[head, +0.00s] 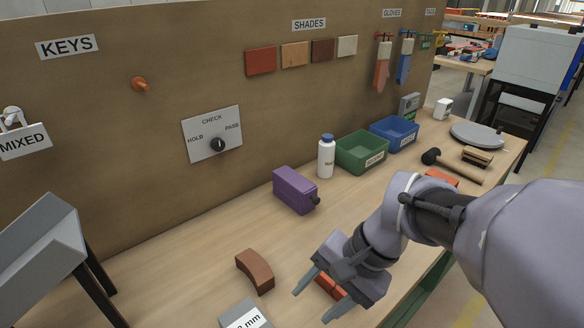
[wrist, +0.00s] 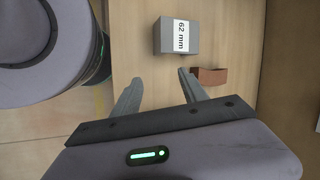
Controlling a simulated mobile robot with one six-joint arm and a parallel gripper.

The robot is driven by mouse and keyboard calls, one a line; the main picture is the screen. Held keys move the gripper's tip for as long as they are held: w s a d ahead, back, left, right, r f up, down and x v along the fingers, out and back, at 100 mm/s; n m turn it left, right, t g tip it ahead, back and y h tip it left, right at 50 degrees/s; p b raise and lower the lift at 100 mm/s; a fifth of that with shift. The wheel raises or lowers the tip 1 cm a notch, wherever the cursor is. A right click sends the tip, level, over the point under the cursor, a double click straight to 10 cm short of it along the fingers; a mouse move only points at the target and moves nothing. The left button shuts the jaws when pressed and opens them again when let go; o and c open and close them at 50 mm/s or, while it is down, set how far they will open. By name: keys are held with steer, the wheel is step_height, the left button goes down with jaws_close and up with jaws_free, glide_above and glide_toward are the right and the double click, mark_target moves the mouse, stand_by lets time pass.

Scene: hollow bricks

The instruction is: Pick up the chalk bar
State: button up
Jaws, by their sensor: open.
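My gripper (head: 312,306) is open above the front part of the bench, its fingers pointing down and left. In the wrist view the spread fingers (wrist: 160,77) have nothing between them but bare bench top. I cannot make out a chalk bar for certain in either view. An orange-red piece (head: 330,287) shows partly behind my gripper in the head view; the rest of it is hidden. A brown curved brick (head: 255,271) lies left of my gripper and also shows in the wrist view (wrist: 210,76), just beyond one fingertip.
A grey block labelled 62 mm (head: 244,316) stands near the curved brick. A purple box (head: 295,190), white bottle (head: 326,157), green bin (head: 361,153) and blue bin (head: 394,134) line the panel. A mallet (head: 452,166) lies farther right.

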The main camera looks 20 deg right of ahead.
steer(key=w+d+f+m+t+y+p, duration=0.2)
steer(key=w+d+m+t+y+p, duration=0.1)
steer(key=d+m, duration=0.4)
steer(key=w+d+f+m+t+y+p, duration=0.25)
steer(key=d+m, duration=0.25)
steer(key=d, duration=0.4)
steer(key=s+d+f+m+t+h+p, duration=0.1)
steer(key=s+d+f+m+t+h, duration=0.15)
steer(key=d+f+m+t, duration=0.35)
steer(key=s+d+f+m+t+h+p, duration=0.1)
steer(key=s+d+m+t+h, duration=0.2)
steer(key=d, duration=0.5)
steer(key=shift+m+t+y, duration=0.35)
steer(key=shift+m+y, duration=0.05)
steer(key=shift+m, duration=0.1)
steer(key=b+x, duration=0.4)
steer(key=x, duration=1.3)
steer(key=shift+w+f, duration=0.15)
steer(key=shift+w, duration=0.05)
jaws_close()
